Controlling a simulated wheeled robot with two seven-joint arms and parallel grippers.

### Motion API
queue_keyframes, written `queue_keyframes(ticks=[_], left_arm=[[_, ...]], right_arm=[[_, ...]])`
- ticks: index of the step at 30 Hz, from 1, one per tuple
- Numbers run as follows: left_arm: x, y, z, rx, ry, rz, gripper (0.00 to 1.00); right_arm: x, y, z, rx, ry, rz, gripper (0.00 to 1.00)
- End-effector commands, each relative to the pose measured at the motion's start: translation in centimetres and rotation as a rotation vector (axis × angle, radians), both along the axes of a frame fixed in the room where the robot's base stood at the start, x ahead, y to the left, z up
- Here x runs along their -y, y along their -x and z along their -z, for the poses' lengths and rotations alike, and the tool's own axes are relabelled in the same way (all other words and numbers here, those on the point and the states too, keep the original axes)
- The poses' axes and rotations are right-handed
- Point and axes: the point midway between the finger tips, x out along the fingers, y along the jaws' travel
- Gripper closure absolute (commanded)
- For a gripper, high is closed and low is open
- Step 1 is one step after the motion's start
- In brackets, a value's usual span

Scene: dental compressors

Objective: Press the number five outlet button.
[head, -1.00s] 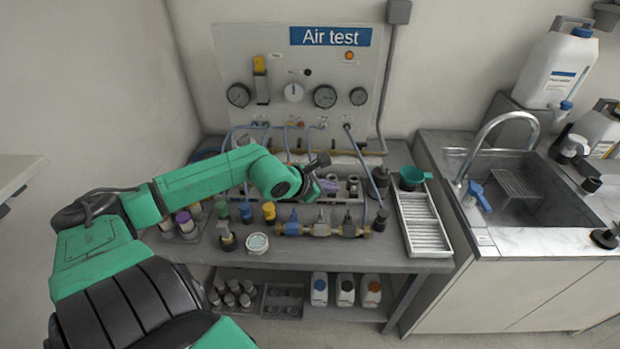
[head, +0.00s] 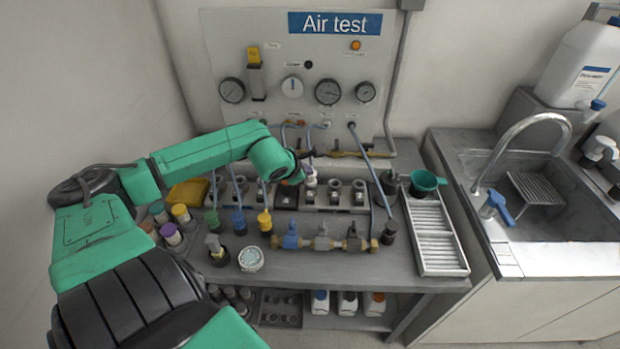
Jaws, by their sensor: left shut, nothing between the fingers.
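A low grey outlet strip (head: 321,207) runs along the bench under the Air test panel, with several dark round sockets and small pale labels. The numbers are too small to read, so I cannot tell which outlet is number five. My left gripper (head: 309,154) is shut and empty, over the rear of the middle of the strip. My arm and gripper hide part of the strip's left and middle. Whether the fingers touch anything cannot be told. My right gripper is not in view.
The Air test panel (head: 277,95) with gauges and hoses stands behind. In front are coloured fittings and a brass valve manifold (head: 323,243). A slatted tray (head: 437,235) with a green cup (head: 424,183) and a sink lie right.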

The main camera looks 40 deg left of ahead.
Motion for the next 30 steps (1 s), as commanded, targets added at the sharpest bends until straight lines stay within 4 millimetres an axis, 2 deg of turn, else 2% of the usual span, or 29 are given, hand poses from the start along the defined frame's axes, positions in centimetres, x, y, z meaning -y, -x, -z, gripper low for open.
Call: queue_keyframes(ticks=[1, 11, 30], left_arm=[[0.0, 0.0, 1.6, 0.001, 0.001, 0.0, 1.0], [0.0, 0.0, 6.0, 0.002, 0.001, 0.0, 1.0], [0.0, 0.0, 6.1, 0.001, 0.001, 0.0, 1.0]], right_arm=[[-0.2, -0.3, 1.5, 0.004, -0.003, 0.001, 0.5], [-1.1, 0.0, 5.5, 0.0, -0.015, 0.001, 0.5], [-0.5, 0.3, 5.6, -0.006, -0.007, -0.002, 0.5]])
